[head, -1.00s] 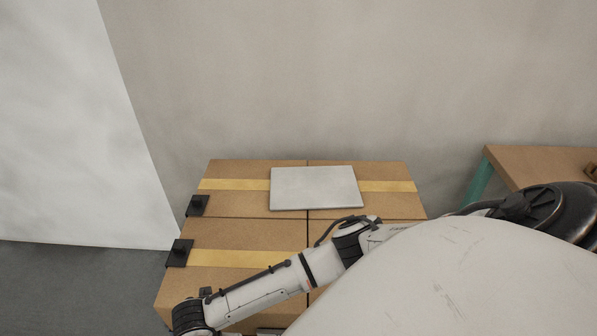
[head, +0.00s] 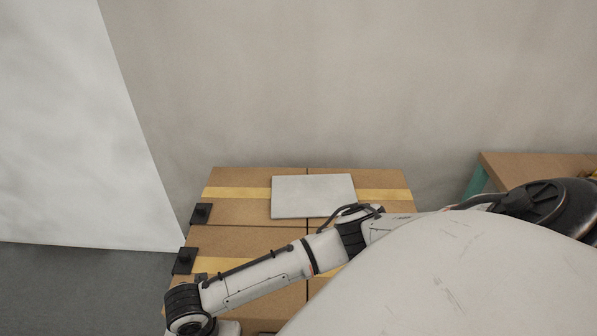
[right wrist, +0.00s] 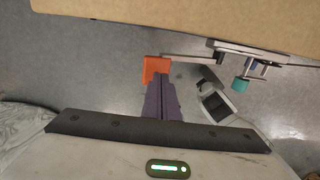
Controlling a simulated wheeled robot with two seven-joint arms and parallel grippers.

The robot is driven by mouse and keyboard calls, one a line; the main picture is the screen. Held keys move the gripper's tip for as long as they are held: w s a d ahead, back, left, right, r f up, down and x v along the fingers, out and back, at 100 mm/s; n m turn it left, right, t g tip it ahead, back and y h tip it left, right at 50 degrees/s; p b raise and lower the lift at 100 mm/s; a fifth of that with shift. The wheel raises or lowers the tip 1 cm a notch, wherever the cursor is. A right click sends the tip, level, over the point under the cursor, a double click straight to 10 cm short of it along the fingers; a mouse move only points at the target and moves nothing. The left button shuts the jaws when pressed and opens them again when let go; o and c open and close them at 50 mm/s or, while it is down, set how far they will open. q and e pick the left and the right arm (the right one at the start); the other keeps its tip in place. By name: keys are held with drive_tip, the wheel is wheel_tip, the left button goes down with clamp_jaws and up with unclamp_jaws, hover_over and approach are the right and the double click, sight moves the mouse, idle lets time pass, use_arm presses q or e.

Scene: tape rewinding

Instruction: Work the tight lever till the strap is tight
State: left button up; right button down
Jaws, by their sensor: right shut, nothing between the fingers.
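In the right wrist view, a metal strap tool (right wrist: 240,57) sits along the lower edge of a cardboard box (right wrist: 190,18). A thin bar runs left from it to an orange block (right wrist: 151,68), and a teal knob (right wrist: 240,85) hangs below. I cannot tell which part is the tight lever. My right gripper (right wrist: 161,80) is shut with nothing between its purple fingers. Its tips overlap the orange block's lower right edge; I cannot tell whether they touch it. In the head view, yellow straps (head: 236,193) cross the boxes. My left gripper is not in view.
A grey plate (head: 313,196) lies on the boxes. Black corner pieces (head: 201,213) sit at their left edge. A wooden table (head: 535,168) stands at right, and a wall rises behind. A dark and pale part (right wrist: 214,103) lies right of my fingers.

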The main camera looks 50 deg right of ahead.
drive_tip(key=shift+r, duration=0.1)
drive_tip(key=shift+r, duration=1.9)
wheel_tip(320, 180, up, 10)
drive_tip(key=a+f+m+t+y, duration=0.2)
drive_tip(key=a+f+m+y, duration=0.35)
drive_tip(key=a, duration=0.45)
drive_tip(key=s+d+f+m+t+h, duration=0.1)
drive_tip(key=s+d+f+m+t, duration=0.2)
drive_tip(key=d+m, duration=0.5)
drive_tip(key=s+d+f+m+t+h, duration=0.2)
drive_tip(key=s+d+f+m, duration=0.3)
drive_tip(key=d+f+m, duration=0.3)
drive_tip(key=shift+m+t, duration=0.8)
drive_tip(key=shift+m, duration=0.25)
drive_tip(key=shift+f, duration=0.1)
